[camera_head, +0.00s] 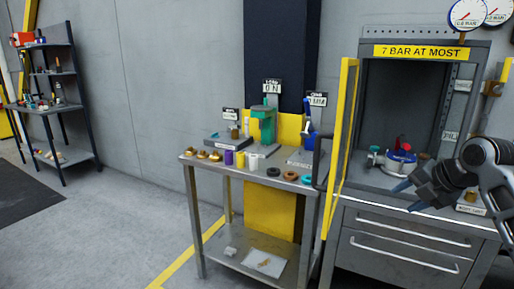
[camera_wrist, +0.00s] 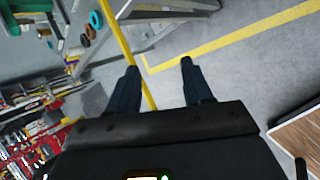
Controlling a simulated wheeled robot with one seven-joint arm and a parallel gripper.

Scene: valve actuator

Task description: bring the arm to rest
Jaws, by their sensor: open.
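My gripper (camera_head: 402,194) is at the right in the head view, held in front of the grey cabinet and above its drawers. My arm (camera_head: 490,165) comes in from the right edge, bent at a joint. The gripper appears to touch nothing. The rest of the arm is out of the picture.
Shelves (camera_head: 55,105) stand far left. The floor (camera_head: 110,225) between is clear.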

